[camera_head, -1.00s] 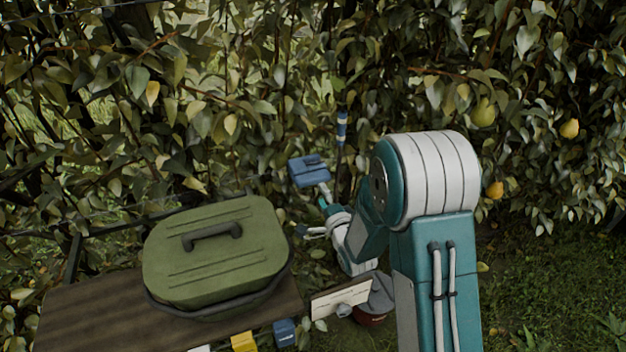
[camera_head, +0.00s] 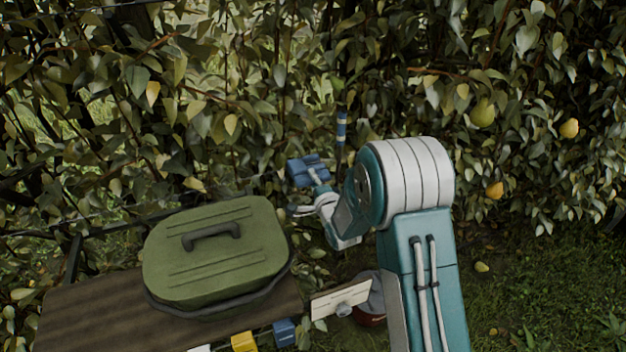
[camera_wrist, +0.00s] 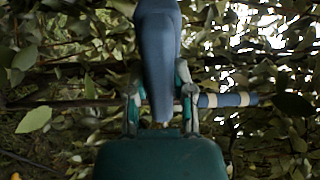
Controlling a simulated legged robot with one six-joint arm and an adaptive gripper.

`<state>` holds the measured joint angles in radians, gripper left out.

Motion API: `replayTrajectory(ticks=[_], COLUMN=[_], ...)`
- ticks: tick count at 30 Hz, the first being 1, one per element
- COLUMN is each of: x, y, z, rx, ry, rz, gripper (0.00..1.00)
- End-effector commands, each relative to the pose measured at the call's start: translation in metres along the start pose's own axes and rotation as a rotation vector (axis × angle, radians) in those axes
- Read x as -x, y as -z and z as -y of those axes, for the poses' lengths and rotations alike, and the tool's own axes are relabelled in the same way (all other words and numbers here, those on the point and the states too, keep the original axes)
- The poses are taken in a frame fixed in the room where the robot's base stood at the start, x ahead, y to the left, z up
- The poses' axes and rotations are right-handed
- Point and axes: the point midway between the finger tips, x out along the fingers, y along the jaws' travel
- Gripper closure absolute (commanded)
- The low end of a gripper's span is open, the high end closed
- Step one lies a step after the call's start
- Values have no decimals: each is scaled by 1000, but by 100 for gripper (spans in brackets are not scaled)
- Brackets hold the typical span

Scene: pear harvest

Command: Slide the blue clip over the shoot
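The blue clip (camera_head: 304,168) is in my gripper, left of the shoot in the head view. In the wrist view the blue clip (camera_wrist: 158,45) is a long blue piece between the fingers of my gripper (camera_wrist: 161,103). My gripper (camera_head: 318,184) is shut on it. The shoot (camera_head: 341,131) carries a blue band with pale edges. In the wrist view its blue and white banded part (camera_wrist: 230,99) shows just right of the fingers. The shoot runs sideways behind the gripper there, partly hidden. I cannot tell whether clip and shoot touch.
A green lidded box (camera_head: 215,265) stands on a wooden table (camera_head: 95,315) at lower left. A yellow piece (camera_head: 244,342) and a blue piece (camera_head: 284,332) sit at its front edge. Dense foliage surrounds the shoot. A pear (camera_head: 482,113) hangs at right.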

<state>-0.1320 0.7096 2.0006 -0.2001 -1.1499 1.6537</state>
Motion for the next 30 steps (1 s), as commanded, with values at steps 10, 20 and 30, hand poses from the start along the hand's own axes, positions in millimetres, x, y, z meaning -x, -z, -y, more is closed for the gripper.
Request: replayTrajectory(ticks=[10,20,30], x=[0,0,0], y=[34,80,82], z=[-3,-3,-4], rx=[0,-1,-2], ry=[-5,-8,-9], rz=[-6,-3,-6], gripper=[100,100,42])
